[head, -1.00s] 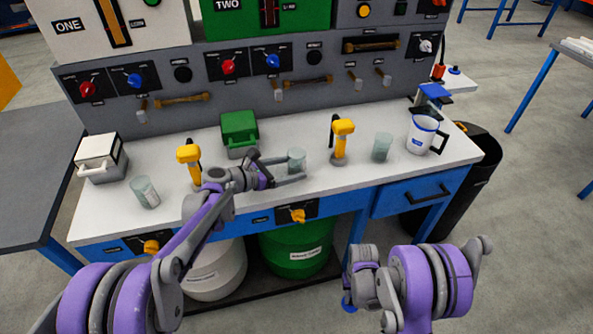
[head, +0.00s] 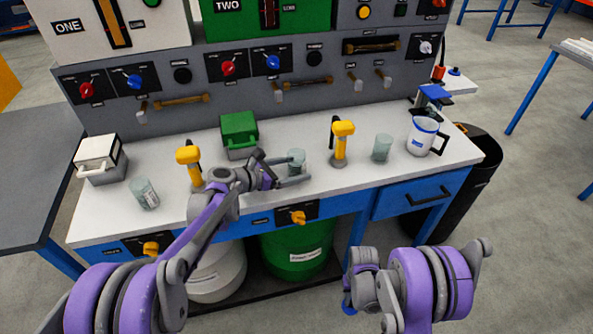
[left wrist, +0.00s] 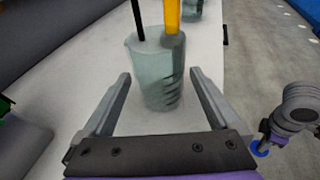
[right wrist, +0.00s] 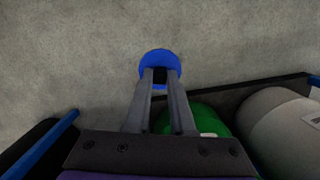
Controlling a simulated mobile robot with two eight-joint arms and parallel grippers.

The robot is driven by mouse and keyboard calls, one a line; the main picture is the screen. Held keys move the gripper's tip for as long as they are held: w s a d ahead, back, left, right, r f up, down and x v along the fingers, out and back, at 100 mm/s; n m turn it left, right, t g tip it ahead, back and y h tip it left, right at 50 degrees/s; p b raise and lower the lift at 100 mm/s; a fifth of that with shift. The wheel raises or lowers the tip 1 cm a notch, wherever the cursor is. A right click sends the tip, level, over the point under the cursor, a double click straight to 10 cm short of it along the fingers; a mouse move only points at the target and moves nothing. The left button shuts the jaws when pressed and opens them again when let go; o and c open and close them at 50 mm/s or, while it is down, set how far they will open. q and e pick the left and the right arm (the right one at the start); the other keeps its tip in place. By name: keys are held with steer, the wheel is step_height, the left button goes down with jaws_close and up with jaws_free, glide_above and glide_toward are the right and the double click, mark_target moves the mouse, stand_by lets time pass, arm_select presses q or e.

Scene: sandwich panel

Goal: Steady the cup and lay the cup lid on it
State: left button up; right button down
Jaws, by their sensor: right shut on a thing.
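A translucent grey-green cup (head: 296,158) stands upright on the white worktop, between the two yellow-handled taps. My left gripper (head: 296,172) reaches it from the left with its fingers spread; in the left wrist view the cup (left wrist: 158,85) stands between the open fingers (left wrist: 160,88), with a visible gap on both sides. My right gripper (right wrist: 160,78) is shut on the black knob of a round blue lid (right wrist: 160,56). The lid also shows in the head view (head: 348,304), low in front of the bench, well away from the cup. Most of my right fingers are hidden in the head view.
Another clear cup (head: 382,148) and a white mug (head: 421,138) stand to the right. A labelled cup (head: 145,194) stands at left. A yellow-handled tap (head: 341,145) is close right of the cup; a green box (head: 239,132) is behind it. Blue drawers line the front edge.

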arm_select(q)
steer(key=shift+s+a, duration=0.1)
